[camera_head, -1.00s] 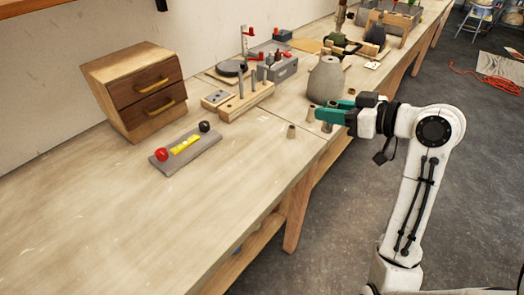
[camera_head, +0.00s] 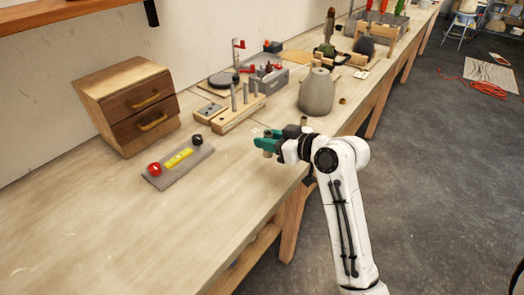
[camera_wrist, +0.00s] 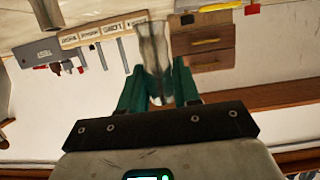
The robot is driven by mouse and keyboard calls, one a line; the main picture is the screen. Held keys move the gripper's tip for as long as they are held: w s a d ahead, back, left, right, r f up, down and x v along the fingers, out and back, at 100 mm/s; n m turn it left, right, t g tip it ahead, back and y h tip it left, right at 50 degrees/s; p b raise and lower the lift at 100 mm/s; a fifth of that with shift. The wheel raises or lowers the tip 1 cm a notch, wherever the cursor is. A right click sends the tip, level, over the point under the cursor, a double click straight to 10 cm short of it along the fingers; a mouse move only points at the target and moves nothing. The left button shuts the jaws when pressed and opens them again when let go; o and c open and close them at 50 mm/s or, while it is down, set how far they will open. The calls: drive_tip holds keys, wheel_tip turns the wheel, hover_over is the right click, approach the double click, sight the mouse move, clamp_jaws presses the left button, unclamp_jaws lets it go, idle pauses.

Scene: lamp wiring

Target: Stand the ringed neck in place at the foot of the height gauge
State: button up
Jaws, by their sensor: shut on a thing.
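My gripper (camera_head: 264,143) has green fingers and is over the bench's front part, right of the tray with the balls. It is shut on a small neck (camera_head: 267,155), whose lower end shows under the fingers. In the wrist view the neck (camera_wrist: 154,50) is a greyish, flared tube between the fingertips; I cannot make out a ring on it. What seems to be the height gauge (camera_head: 237,55), a thin post with a red pointer, stands at the back beyond the peg rack, well away from my gripper. Its foot is partly hidden.
The wooden peg rack (camera_head: 236,114), grey vase-like body (camera_head: 317,94) and grey clamp box (camera_head: 268,78) stand behind my gripper. Small necks stand near the vase (camera_head: 343,100) and behind my gripper (camera_head: 304,121). A drawer box (camera_head: 128,105) is at left. The near bench is clear.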

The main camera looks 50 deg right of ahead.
sight(270, 154)
drive_tip(key=shift+w+a+f, duration=0.2)
drive_tip(key=shift+w+f, duration=0.25)
drive_tip(key=shift+f, duration=0.15)
drive_tip(key=f, duration=0.2)
drive_tip(key=shift+w+a+f+p, duration=0.2)
drive_tip(key=shift+w+f+p, duration=0.1)
drive_tip(key=shift+w+f, duration=0.1)
drive_tip(key=shift+f, duration=0.4)
drive_tip(key=shift+f, duration=0.1)
drive_tip(key=shift+f, duration=0.15)
drive_tip(key=o, duration=1)
drive_tip(key=shift+o, duration=0.2)
drive_tip(key=shift+s+d, duration=0.1)
